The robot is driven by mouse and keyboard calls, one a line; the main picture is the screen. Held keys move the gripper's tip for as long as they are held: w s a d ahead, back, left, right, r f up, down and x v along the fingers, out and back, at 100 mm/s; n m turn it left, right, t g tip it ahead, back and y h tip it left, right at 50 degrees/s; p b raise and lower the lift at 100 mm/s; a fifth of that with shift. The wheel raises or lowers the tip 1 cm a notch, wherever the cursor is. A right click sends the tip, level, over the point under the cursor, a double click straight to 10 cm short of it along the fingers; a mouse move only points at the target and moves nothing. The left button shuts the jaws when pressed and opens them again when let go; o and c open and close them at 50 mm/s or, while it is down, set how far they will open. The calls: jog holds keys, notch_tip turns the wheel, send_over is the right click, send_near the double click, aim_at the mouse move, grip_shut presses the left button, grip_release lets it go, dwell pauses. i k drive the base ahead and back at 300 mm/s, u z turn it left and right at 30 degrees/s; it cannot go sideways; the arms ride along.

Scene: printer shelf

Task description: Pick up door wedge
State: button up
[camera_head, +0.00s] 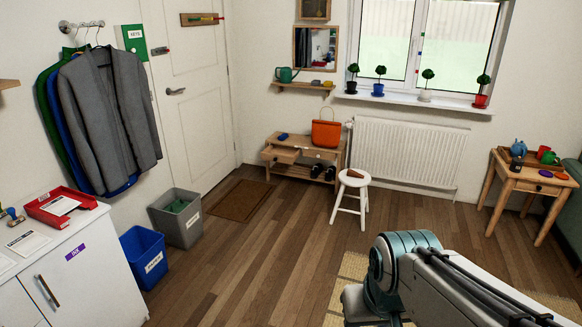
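A small brown, wedge-like piece (356,173) lies on the seat of the white stool (347,182), in front of the radiator. It may be the door wedge, but it is too small in this view to be sure. I see no other clear door wedge on the floor or by the door. My arm comes in at the bottom right, well apart from the stool. My gripper is not in view.
A wooden bench (275,154) with an orange bag (326,131) stands behind the stool. A grey bin (180,230) and a blue bin (143,262) stand at the left. A side table (521,178) stands at the right. The middle wooden floor is clear.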

aim_at(350, 173)
jog(key=u, duration=0.5)
jog(key=i, duration=1.2)
jog(key=z, duration=0.65)
jog(key=i, duration=2)
jog(key=u, duration=0.4)
jog(key=i, duration=1.55)
jog(key=z, duration=1.25)
jog(key=i, duration=0.9)
jog(key=z, duration=0.9)
